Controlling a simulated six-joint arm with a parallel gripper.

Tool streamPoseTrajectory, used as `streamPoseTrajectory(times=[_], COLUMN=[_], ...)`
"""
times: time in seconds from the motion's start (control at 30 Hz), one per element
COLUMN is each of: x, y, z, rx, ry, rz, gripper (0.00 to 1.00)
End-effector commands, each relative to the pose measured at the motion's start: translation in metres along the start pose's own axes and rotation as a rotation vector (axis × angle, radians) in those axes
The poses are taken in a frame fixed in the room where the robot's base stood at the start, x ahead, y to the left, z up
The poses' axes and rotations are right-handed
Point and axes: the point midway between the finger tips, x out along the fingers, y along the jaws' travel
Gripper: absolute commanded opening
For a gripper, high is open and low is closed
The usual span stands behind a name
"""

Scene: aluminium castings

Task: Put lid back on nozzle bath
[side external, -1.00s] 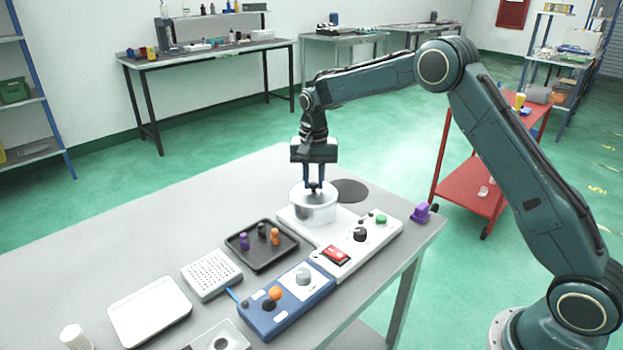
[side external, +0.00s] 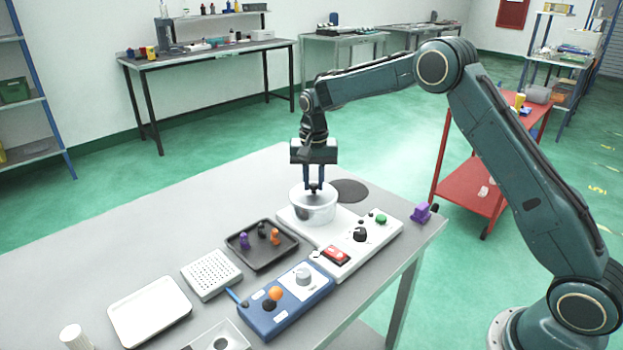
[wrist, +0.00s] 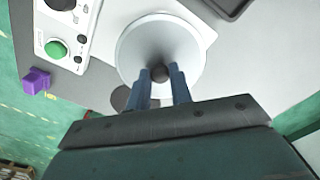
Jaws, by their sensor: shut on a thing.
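The nozzle bath (side external: 313,213) is a round, light metal pot on the white control unit near the table's far right part. The lid (wrist: 150,37) is a pale round disc with a dark knob (wrist: 159,73) at its middle. In the wrist view it covers the bath's opening, and in the side view it lies at the bath's rim; whether it is fully seated I cannot tell. My gripper (side external: 313,187) points straight down over the bath, its two blue fingers shut on the lid's knob. The fingers also show in the wrist view (wrist: 162,87).
The white control unit (side external: 372,250) has a green button, a black knob and a red switch. A dark round mat (side external: 350,190) lies behind the bath. A black tray (side external: 253,262) with small coloured pieces, a blue box (side external: 262,322) and a purple block (side external: 421,213) are nearby.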

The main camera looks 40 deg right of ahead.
Motion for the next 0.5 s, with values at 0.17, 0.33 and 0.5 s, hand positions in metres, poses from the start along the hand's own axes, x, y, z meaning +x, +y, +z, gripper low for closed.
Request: streamPoseTrajectory(times=[0.17,0.33,0.5], x=[0.0,-0.0001,0.0], y=[-0.0001,-0.0001,-0.0001], z=[-0.0002,-0.0002,-0.0001], rx=[0.0,0.0,0.0], ry=[0.0,0.0,0.0], rz=[0.0,0.0,0.0], gripper=[0.0,0.29,0.47])
